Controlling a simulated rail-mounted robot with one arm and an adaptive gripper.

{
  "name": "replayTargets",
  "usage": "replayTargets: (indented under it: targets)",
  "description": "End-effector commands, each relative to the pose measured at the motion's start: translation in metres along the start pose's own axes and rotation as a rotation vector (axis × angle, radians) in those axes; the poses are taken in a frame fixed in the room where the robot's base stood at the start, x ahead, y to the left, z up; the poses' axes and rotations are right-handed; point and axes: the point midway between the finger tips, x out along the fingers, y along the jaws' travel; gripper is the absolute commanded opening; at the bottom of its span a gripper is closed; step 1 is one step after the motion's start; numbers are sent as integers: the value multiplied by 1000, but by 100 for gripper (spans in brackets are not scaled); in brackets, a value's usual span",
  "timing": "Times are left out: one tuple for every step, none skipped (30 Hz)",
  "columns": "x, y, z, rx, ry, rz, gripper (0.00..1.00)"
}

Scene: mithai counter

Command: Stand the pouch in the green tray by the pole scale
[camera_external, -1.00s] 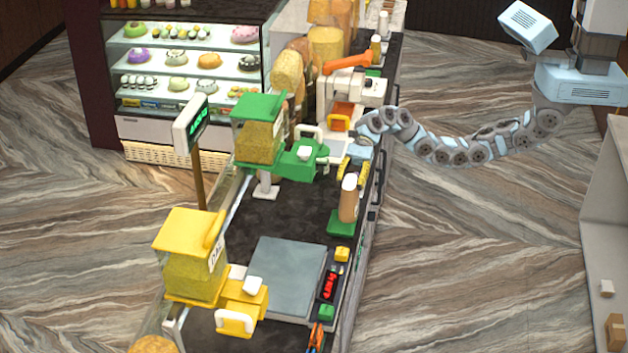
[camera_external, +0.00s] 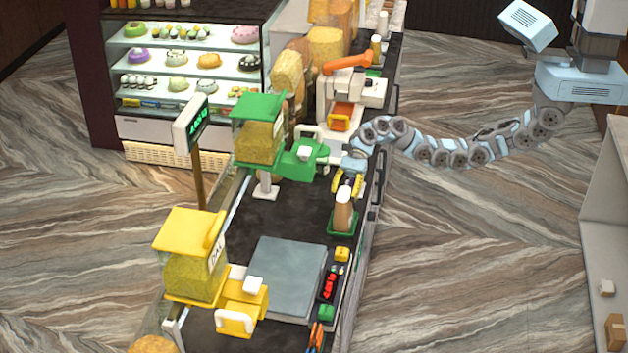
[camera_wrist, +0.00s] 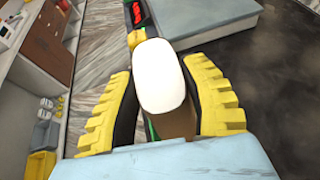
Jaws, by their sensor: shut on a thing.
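The pouch, brown with a white top (camera_external: 344,208), is upright at the green tray (camera_external: 332,231) on the counter. Its base appears to be inside the tray rim, though contact with the tray floor cannot be confirmed. My gripper (camera_external: 346,188) is around the pouch's upper part from above, its yellow fingers shut on it. In the wrist view the white top (camera_wrist: 160,80) fills the space between the fingers, and only a green sliver of tray shows. The pole scale has a grey platform (camera_external: 287,275) nearer the camera and a green-lit pole display (camera_external: 192,124) at left.
A yellow dispenser (camera_external: 193,265) stands at the front left. A red-lit panel (camera_external: 330,286) lies beside the platform. Dark counter is clear between the green dispenser and the platform.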

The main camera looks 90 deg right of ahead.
Motion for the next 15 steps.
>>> replayTargets:
  targets:
    - [0,0,0,1,0,0,7]
    - [0,0,-1,0,0,0,53]
    - [0,0,-1,0,0,0,65]
    - [0,0,-1,0,0,0,71]
    - [0,0,-1,0,0,0,71]
    - [0,0,-1,0,0,0,71]
    - [0,0,-1,0,0,0,71]
    - [0,0,-1,0,0,0,71]
    - [0,0,-1,0,0,0,71]
    - [0,0,-1,0,0,0,71]
    - [0,0,-1,0,0,0,71]
    - [0,0,-1,0,0,0,71]
    - [0,0,-1,0,0,0,71]
    - [0,0,-1,0,0,0,71]
    - [0,0,0,-1,0,0,71]
